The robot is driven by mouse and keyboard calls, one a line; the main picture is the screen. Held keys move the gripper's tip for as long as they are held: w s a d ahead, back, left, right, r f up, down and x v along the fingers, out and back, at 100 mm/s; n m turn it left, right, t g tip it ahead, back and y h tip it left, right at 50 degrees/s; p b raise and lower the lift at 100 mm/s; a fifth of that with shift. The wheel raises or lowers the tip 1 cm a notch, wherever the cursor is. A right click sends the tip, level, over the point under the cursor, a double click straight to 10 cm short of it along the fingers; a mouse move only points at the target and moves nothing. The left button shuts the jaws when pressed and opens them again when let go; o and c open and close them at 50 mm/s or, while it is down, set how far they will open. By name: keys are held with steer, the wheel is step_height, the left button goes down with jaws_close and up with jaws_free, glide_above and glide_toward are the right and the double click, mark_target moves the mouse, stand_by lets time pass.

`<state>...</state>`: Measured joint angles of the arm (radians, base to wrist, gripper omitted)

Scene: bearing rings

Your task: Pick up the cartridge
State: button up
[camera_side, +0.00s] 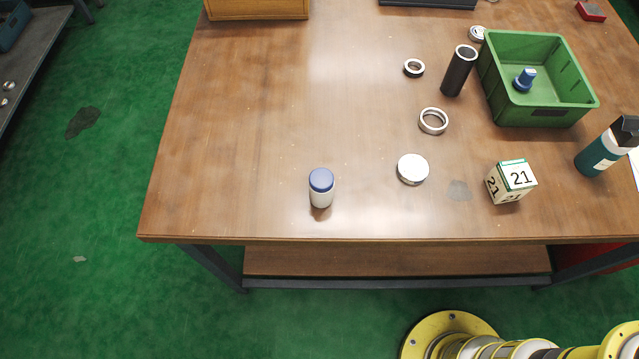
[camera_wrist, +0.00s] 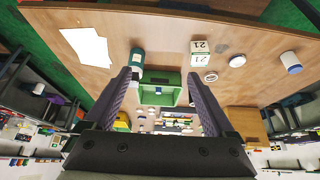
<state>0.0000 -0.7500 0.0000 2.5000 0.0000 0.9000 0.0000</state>
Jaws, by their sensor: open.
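A short white cylinder with a blue cap (camera_side: 321,188), which looks like the cartridge, stands upright near the front edge of the wooden table in the side view. It also shows at the right in the wrist view (camera_wrist: 291,62), outside my fingers. My gripper (camera_wrist: 158,76) is open and empty, with its two dark fingers spread wide. It is well away from the cylinder. The side view shows only part of my yellow and white arm at the bottom right, not my gripper.
A green crate (camera_side: 545,112) holds a blue part (camera_side: 525,80). Nearby are a dark tube (camera_side: 459,71), metal rings (camera_side: 433,121), a white disc (camera_side: 412,169), a calendar cube (camera_side: 511,181) and a teal bottle (camera_side: 606,147). The table left of the cylinder is clear.

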steer(key=shift+a, duration=0.1)
steer(key=m+g+y, duration=1.1)
steer(key=y, duration=0.4)
glide_above(321, 182)
steer(key=s+d, duration=0.2)
steer(key=d, duration=0.9)
step_height(321, 182, down, 12)
steer(key=w+a+f+m+t+y, duration=0.1)
steer(key=a+f+m, duration=0.1)
steer(key=f, duration=0.2)
steer(key=w+a+f+m+t+y, duration=0.1)
steer(key=a+f+m+t, duration=0.1)
steer(key=f, duration=0.1)
steer(key=a+f+m+t+y, duration=0.1)
steer(key=a+f+m, duration=0.1)
steer(key=f, duration=0.2)
steer(key=shift+w+a+f, duration=0.2)
steer(key=shift+w+f, duration=0.15)
steer(key=shift+w, duration=0.05)
steer(key=a, duration=0.7)
steer(key=shift+a+r, duration=0.2)
steer(key=shift+r, duration=0.1)
jaws_close()
